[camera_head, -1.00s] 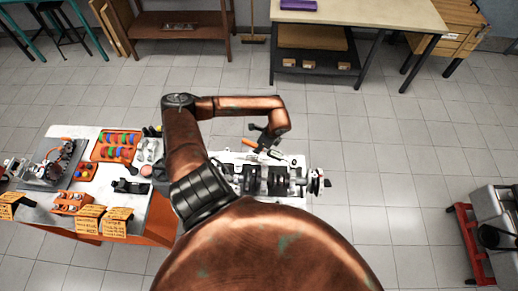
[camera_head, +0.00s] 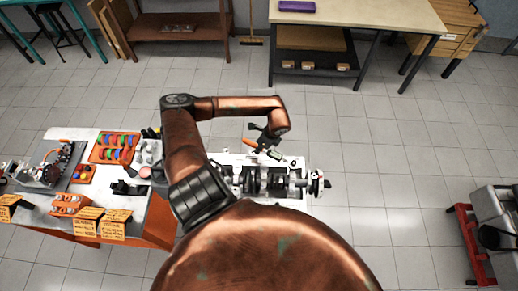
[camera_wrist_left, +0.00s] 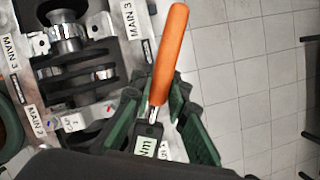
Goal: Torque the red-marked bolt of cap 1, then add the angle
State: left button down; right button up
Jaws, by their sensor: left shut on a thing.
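My left gripper (camera_head: 263,140) is shut on a torque wrench with an orange handle (camera_head: 249,142) and a dark body with a small display. In the left wrist view the orange handle (camera_wrist_left: 169,50) points up from between the green fingers, and the display (camera_wrist_left: 147,146) reads "Nm". The wrench is over the upper edge of the engine block (camera_head: 238,158). In the left wrist view a cap label (camera_wrist_left: 71,122) seems to read "CAP 1", with small red and blue marks (camera_wrist_left: 108,107) beside it. The wrench's working end and the bolt under it are hidden. My right gripper is not in view.
The crankshaft (camera_wrist_left: 68,35) lies in the block beside labels "MAIN 3" and "MAIN 2". A worktable at left holds an orange tray (camera_head: 116,146), orange holders and yellow cards (camera_head: 114,230). A red-framed stand (camera_head: 468,245) is at right. Open tiled floor lies between.

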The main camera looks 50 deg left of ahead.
pick_arm(q)
jog(key=shift+w+a+m+t+b, duration=0.15)
jog(key=shift+w+a+m+b, duration=0.1)
jog(key=shift+w+m+b, duration=0.4)
jog(key=shift+w+a+m+t+b, duration=0.15)
jog(key=shift+w+a+m+b, duration=0.15)
jog(key=shift+w+b, duration=0.5)
dwell(3.2)
jog(key=shift+w+a+m+b, duration=0.1)
jog(key=shift+w+m+b, duration=0.75)
jog(key=shift+w+b, duration=0.3)
dwell(2.2)
